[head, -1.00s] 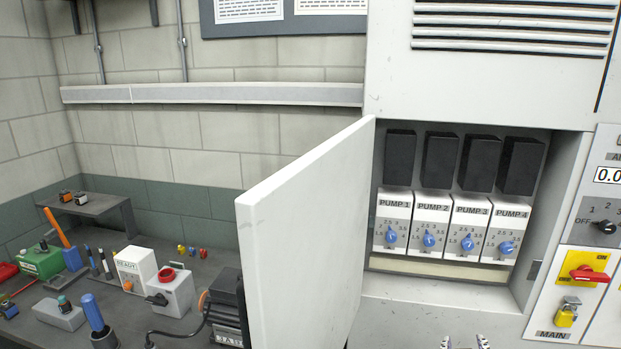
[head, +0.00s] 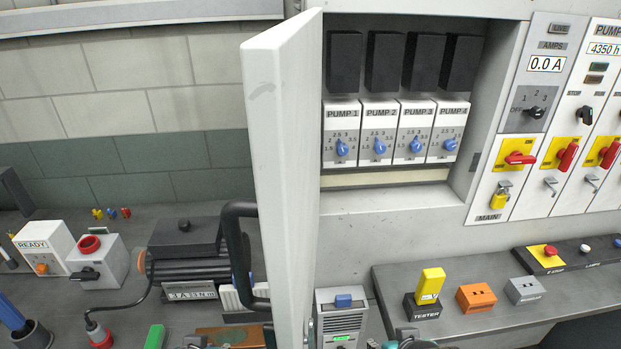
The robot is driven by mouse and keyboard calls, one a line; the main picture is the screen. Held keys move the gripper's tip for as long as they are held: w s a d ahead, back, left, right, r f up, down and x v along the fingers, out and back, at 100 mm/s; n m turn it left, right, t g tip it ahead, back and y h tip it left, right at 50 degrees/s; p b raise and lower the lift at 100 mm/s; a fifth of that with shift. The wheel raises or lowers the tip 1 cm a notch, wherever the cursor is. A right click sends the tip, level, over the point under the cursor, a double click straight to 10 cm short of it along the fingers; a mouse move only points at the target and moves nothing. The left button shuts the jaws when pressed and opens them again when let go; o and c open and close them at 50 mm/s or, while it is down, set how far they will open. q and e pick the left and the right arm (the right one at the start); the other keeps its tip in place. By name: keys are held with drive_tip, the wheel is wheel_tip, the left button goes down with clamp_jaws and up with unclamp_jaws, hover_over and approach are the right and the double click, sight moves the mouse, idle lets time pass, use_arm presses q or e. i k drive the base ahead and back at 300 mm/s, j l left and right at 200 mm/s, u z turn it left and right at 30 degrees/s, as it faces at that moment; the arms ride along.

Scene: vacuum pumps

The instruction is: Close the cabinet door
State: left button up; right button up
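The cabinet door (head: 283,170) is a white panel, swung open and standing out from the left side of the cabinet (head: 400,205). A black bar handle (head: 236,255) is on its left face. The open compartment shows dials labelled PUMP 1 to PUMP 4 (head: 380,132) under black blocks. At the bottom edge, small dark and teal parts look like the tip of my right gripper (head: 408,343), right of the door and apart from the handle. Most of it is cut off, so its opening does not show. My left gripper is not clearly in view.
A bench left of the door holds a motor (head: 185,255), a READY box (head: 45,247) and a grey box with a red cap (head: 97,260). On the right, a shelf (head: 470,325) carries a yellow tester (head: 428,287) and an orange block (head: 476,298). Switch panels (head: 540,120) adjoin the compartment.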

sight(281, 67)
drive_tip(key=j+z, duration=0.9)
drive_tip(key=k+j+z, duration=0.7)
drive_tip(key=k+j, duration=0.2)
drive_tip(key=k, duration=0.1)
